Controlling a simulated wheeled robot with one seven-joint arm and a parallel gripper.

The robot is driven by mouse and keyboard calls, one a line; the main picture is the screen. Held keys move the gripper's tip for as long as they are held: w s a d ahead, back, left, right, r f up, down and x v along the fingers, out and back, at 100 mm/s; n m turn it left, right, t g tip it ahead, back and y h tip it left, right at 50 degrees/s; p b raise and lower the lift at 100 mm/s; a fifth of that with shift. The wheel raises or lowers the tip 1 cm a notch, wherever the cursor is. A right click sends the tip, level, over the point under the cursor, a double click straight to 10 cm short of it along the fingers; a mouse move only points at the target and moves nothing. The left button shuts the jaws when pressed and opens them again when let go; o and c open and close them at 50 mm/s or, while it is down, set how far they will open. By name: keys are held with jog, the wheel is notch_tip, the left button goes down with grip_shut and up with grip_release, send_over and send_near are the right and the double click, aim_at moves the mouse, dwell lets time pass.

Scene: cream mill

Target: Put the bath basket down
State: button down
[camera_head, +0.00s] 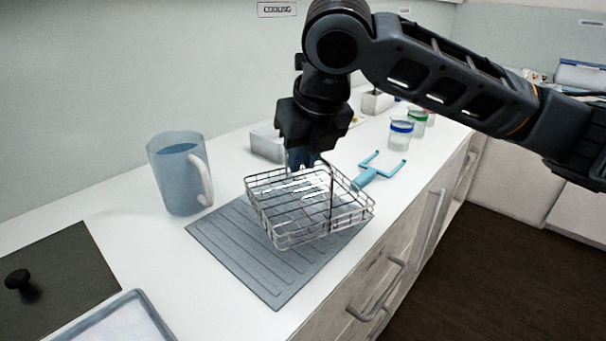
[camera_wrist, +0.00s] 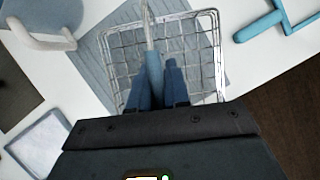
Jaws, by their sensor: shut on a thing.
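The bath basket (camera_head: 308,206) is a shallow silver wire basket. It appears over the grey ribbed mat (camera_head: 230,250), slightly tilted in the head view. I cannot tell whether its underside touches the mat. My gripper (camera_head: 303,160) points down above the basket and is shut on its upright handle. In the wrist view my gripper's blue fingers (camera_wrist: 162,82) close around the handle, with the wire basket (camera_wrist: 207,50) below them. The ribbed mat (camera_wrist: 95,75) shows under and to the left of the basket there.
A blue pitcher (camera_head: 178,175) stands left of the mat. A blue fork-shaped tool (camera_head: 372,173) lies right of the basket. A white box (camera_head: 267,144) stands behind. Lidded jars (camera_head: 400,136) stand farther back. A tray (camera_head: 122,318) and dark board (camera_head: 55,275) lie front left.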

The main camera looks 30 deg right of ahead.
aim_at(298, 193)
jog(key=shift+f, duration=1.85)
jog(key=shift+f, duration=0.2)
jog(key=c, duration=1.1)
grip_release()
jog(key=shift+r, duration=0.1)
jog(key=v, duration=1.2)
jog(key=shift+r, duration=0.1)
